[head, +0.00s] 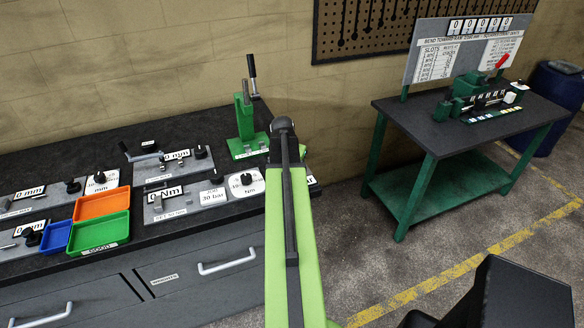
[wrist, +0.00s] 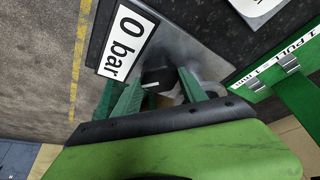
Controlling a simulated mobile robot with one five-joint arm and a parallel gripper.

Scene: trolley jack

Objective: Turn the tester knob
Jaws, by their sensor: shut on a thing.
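The tester knob (wrist: 157,72) is a small black knob with a white mark, on a grey panel beside a "0 bar" label (wrist: 127,38) in the wrist view. My gripper (wrist: 160,82) has its green fingers on either side of the knob and is shut on it. The fingers partly cover the knob. In the head view my arm hides the gripper and knob; only the right end of the "bar" label (head: 311,180) shows past the arm.
The bench holds other grey tester panels with knobs, a green press (head: 246,125), an orange tray (head: 102,203), a green tray (head: 100,232) and a blue tray (head: 55,237). A green table (head: 440,140) stands right, with open floor before it.

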